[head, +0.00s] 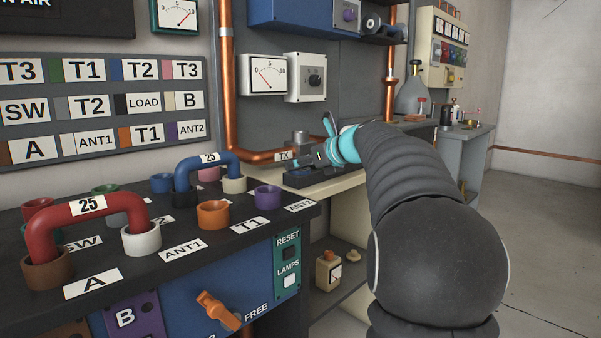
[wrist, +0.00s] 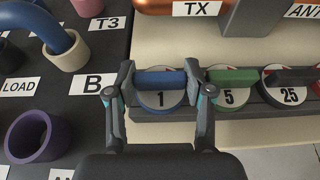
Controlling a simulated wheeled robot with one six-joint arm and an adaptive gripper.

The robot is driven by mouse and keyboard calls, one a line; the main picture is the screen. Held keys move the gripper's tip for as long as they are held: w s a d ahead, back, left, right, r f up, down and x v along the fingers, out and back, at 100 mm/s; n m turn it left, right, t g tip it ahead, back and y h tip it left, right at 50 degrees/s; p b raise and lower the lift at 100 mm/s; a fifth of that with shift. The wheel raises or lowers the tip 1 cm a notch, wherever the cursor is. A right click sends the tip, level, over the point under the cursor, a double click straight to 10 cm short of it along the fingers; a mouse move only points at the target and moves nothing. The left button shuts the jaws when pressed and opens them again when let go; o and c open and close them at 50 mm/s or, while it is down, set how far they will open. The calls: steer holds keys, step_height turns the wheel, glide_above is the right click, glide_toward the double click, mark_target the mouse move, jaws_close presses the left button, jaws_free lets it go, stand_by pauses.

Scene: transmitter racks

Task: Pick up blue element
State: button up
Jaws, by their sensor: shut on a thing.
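The blue element (wrist: 160,80) is a disc with a blue bar across it and a "1" on its white face. It sits in a grey holder strip (wrist: 241,111) on the cream shelf. My gripper (wrist: 160,78) is shut on the blue bar, one finger at each end.
Beside it in the holder are a green element (wrist: 232,80) marked 5 and a dark one (wrist: 292,82) marked 25. A purple socket (wrist: 38,136) and a blue U-link (head: 206,165) stand on the black panel at left.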

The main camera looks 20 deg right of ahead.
step_height(320, 180, up, 10)
steer(key=p, duration=0.3)
stand_by(0.3)
